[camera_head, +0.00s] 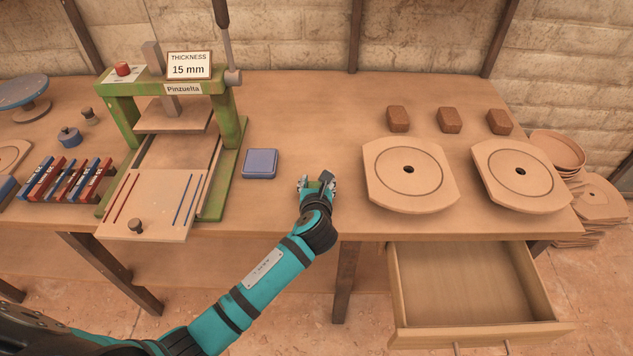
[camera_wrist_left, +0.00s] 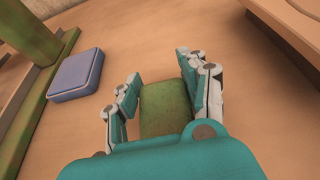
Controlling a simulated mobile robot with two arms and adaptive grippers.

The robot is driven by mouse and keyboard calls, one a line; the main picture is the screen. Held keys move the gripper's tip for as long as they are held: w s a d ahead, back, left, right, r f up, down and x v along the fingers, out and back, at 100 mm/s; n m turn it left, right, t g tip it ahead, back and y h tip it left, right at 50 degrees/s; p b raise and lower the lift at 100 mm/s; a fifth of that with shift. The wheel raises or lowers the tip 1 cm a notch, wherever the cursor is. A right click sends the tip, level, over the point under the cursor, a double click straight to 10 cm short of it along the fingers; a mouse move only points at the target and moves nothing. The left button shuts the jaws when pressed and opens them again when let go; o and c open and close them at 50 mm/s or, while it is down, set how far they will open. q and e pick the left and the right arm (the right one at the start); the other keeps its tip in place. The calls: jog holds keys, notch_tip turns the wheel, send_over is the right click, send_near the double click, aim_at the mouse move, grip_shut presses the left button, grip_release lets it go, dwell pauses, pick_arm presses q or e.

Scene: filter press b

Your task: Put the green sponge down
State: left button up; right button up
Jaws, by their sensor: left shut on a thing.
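My left gripper (camera_head: 318,184) is over the table's front part, between the blue-grey block and the round-holed boards. It is shut on the green sponge (camera_wrist_left: 165,108), which sits between its two fingers in the left wrist view. In the head view the sponge (camera_head: 314,186) is mostly hidden by the gripper. I cannot tell whether the sponge touches the table. My right gripper is in neither view.
A blue-grey square block (camera_head: 260,163) lies left of my gripper, beside the green press (camera_head: 228,125). Two boards (camera_head: 409,176) (camera_head: 520,177) lie to the right, with brown blocks (camera_head: 449,120) behind. An open, empty drawer (camera_head: 470,290) juts out at front right. The tabletop behind my gripper is clear.

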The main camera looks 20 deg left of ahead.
pick_arm(q)
jog(key=o, duration=1)
jog(key=shift+r, duration=0.1)
jog(key=v, duration=1.2)
jog(key=shift+d+p, duration=0.1)
jog(key=shift+p, duration=0.25)
